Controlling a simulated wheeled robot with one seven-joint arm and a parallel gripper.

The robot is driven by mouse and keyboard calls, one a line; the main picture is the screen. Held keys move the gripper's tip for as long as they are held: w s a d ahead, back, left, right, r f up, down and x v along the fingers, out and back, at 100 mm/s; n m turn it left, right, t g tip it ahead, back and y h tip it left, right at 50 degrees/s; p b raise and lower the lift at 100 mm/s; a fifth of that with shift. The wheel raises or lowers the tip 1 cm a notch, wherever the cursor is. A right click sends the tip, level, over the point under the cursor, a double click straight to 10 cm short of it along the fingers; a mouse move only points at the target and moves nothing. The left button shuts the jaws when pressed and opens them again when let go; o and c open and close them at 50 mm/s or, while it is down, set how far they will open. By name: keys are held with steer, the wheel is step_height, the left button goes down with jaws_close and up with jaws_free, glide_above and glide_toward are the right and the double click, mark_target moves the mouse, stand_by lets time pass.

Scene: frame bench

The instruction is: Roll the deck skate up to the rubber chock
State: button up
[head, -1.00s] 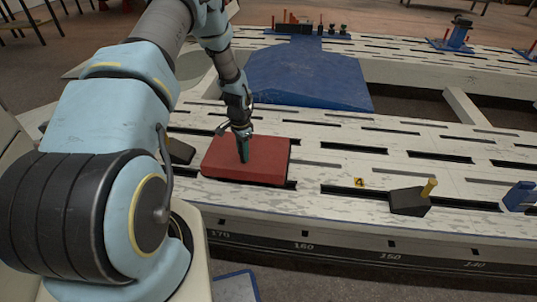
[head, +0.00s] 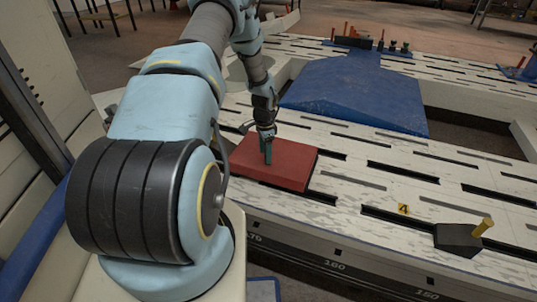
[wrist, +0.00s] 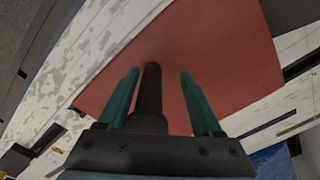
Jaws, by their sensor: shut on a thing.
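The deck skate (head: 285,169) looks like a flat red slab lying on the pale slotted bench. My gripper (head: 267,157) stands over its middle, pointing down. In the wrist view, a dark upright post (wrist: 151,90) rises from the red top (wrist: 225,65) between my two green fingers (wrist: 158,95). My gripper is shut on this post; the exact contact is hard to see. The rubber chock (head: 457,240) is a dark wedge with a yellow handle, standing on the bench to the right of the skate, clearly apart from it.
A small yellow tag marked 4 (head: 403,209) stands on the bench between skate and chock. The surface between them is otherwise clear, with long slots. A blue sloped block (head: 355,95) lies behind the skate. Small tools (head: 365,43) stand at the back.

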steer(key=shift+o, duration=1.1)
steer(key=shift+w+a, duration=0.2)
steer(key=shift+a, duration=0.35)
steer(key=shift+s+d, duration=0.15)
steer(key=shift+d, duration=0.2)
steer(key=shift+r, duration=0.1)
step_height(320, 180, up, 9)
steer(key=shift+r+b, duration=0.15)
steer(key=shift+b, duration=0.15)
steer(key=shift+s+r, duration=0.1)
steer(key=shift+r, duration=0.55)
